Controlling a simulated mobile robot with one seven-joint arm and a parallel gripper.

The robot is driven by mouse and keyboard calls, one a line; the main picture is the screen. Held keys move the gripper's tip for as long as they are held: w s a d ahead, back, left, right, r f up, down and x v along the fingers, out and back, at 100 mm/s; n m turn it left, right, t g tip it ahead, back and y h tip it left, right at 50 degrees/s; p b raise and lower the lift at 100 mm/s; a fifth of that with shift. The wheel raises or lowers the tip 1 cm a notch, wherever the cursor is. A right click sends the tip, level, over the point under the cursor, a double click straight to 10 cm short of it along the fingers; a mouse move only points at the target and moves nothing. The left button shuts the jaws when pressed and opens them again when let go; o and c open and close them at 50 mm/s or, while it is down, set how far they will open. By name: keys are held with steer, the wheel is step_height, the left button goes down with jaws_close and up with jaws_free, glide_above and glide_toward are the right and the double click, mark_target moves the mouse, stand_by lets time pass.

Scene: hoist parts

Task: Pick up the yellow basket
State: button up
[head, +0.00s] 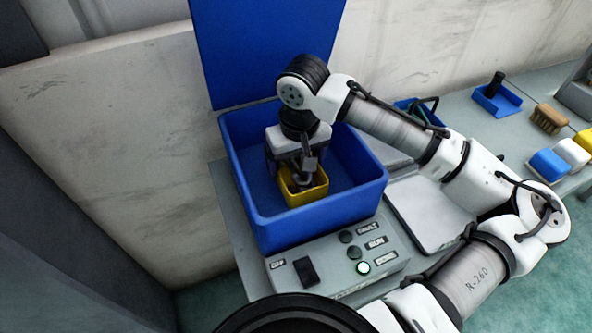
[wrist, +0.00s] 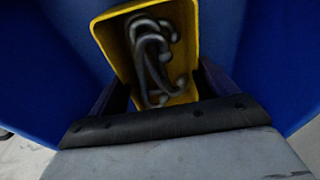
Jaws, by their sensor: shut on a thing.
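The yellow basket (head: 306,194) is a small open-topped box inside the large blue bin (head: 312,218). In the wrist view the yellow basket (wrist: 183,99) holds several dark metal hook-like parts (wrist: 152,55). My gripper (head: 302,180) reaches down into the bin and is shut on the basket. In the wrist view my gripper (wrist: 163,95) has a finger on either side of the basket near its close end. The fingertips are partly hidden, and I cannot tell whether the basket touches the bin floor.
The bin's blue lid (head: 265,45) stands raised behind it. A control panel (head: 340,262) with a lit green button is in front. A bench (head: 500,130) at right carries a blue tray (head: 497,101), a brush (head: 549,119) and coloured blocks. My arm spans the right side.

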steer(key=shift+c, duration=0.9)
steer(key=shift+r, duration=0.15)
